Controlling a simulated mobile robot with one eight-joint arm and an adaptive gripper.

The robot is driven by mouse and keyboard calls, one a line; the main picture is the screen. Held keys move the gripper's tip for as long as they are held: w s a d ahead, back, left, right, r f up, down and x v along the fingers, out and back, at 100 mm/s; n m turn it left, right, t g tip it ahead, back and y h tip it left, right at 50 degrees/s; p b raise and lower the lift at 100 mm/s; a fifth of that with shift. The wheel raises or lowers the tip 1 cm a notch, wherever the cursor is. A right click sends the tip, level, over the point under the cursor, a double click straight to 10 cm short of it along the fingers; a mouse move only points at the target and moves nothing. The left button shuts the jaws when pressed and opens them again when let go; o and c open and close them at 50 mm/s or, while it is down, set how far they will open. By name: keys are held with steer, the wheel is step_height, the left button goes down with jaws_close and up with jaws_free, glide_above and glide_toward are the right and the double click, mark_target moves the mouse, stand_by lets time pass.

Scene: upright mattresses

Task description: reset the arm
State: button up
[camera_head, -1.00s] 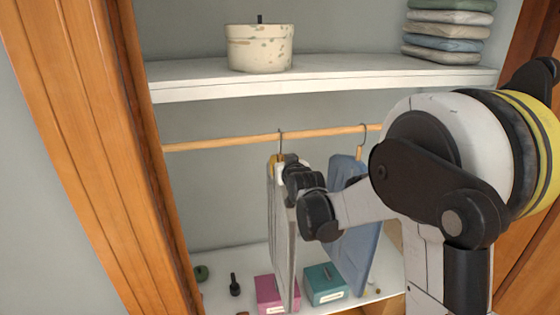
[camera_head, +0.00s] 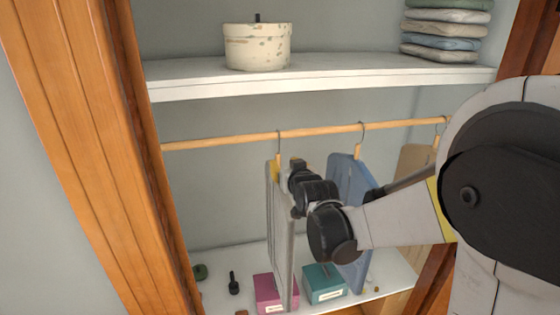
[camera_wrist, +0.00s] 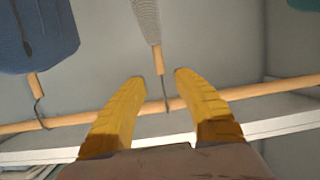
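My gripper (camera_wrist: 159,77) is open, with its two yellow fingers spread apart in the wrist view. In the head view my gripper (camera_head: 276,170) is partly hidden behind the black wrist joints, close to the top of a grey hanging item (camera_head: 280,240). In the wrist view, which looks turned over, the grey item (camera_wrist: 146,18) and its hook show in the gap beyond the fingertips. I cannot tell whether the fingers touch it. The hook hangs on a wooden rod (camera_head: 215,142).
A blue hanging item (camera_head: 345,185) hangs to the right, with a tan one (camera_head: 412,162) beyond it. A white shelf (camera_head: 190,85) above holds a round box (camera_head: 257,48) and folded cloths (camera_head: 440,45). Pink (camera_head: 268,290) and teal (camera_head: 322,288) boxes stand below. Wooden frame (camera_head: 90,150) borders the left.

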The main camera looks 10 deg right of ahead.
steer(key=s+f+g+b, duration=0.1)
steer(key=s+f+b, duration=0.3)
steer(key=s+f+g+b, duration=0.1)
steer(key=s+f+b, duration=0.2)
steer(key=s+b, duration=0.1)
steer(key=s+f+g+b, duration=0.1)
steer(key=s+f+b, duration=0.3)
steer(key=s, duration=0.2)
steer(key=shift+a+f, duration=0.2)
steer(key=shift+f, duration=0.15)
steer(key=s+f+g+b, duration=0.5)
steer(key=s+f+b, duration=1)
steer(key=s+f, duration=0.5)
steer(key=shift+d+f, duration=0.15)
steer(key=shift+f, duration=0.45)
steer(key=o, duration=1.4)
steer(key=shift+o, duration=0.2)
